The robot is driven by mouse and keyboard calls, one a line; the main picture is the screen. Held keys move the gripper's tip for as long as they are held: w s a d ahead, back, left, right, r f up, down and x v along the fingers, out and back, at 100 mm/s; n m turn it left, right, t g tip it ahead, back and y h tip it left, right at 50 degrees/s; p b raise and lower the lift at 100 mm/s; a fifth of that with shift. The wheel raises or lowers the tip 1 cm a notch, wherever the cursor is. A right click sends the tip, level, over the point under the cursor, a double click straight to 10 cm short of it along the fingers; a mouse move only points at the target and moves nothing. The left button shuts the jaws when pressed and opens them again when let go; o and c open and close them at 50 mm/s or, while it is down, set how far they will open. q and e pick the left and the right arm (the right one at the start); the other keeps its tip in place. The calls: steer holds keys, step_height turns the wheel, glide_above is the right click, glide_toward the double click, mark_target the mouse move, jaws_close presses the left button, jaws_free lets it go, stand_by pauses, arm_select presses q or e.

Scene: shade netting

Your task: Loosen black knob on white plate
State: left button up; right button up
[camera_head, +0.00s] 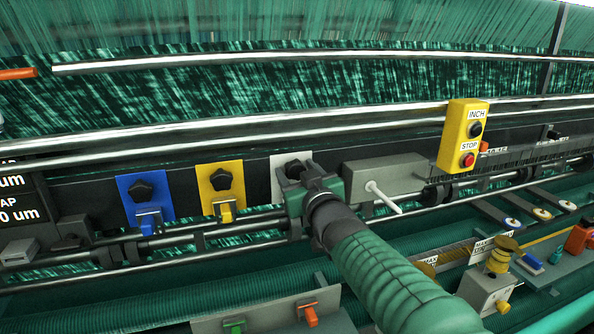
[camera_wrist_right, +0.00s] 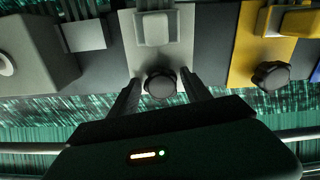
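The white plate (camera_head: 278,182) is on the dark rail in the head view, right of the yellow plate. Its black knob (camera_head: 294,168) is partly hidden by my right gripper (camera_head: 303,174). In the right wrist view, which looks upside down, the knob (camera_wrist_right: 160,83) is between the two fingers of my right gripper (camera_wrist_right: 160,94). A gap shows on each side of the knob, so the gripper looks open around it and not clamped. A white block (camera_wrist_right: 153,28) is on the white plate (camera_wrist_right: 127,24). My left gripper is not in view.
A yellow plate (camera_head: 208,173) and a blue plate (camera_head: 127,187), each with a black knob, are to the left. A grey box (camera_head: 385,173) with a white lever is close on the right. A yellow INCH/STOP box (camera_head: 452,138) stands farther right. Long metal bars (camera_head: 250,122) run above.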

steer(key=shift+a, duration=0.15)
steer(key=c, duration=0.5)
jaws_close()
steer(key=shift+f+n+b, duration=0.2)
steer(key=shift+n+b, duration=0.5)
steer(key=shift+b, duration=0.25)
steer(key=shift+n+b, duration=1)
steer(key=shift+n, duration=0.1)
steer(key=shift+n+b, duration=0.7)
steer(key=shift+n, duration=0.5)
steer(key=shift+r+n+b, duration=0.15)
steer(key=shift+n+b, duration=0.3)
steer(key=shift+n, duration=0.75)
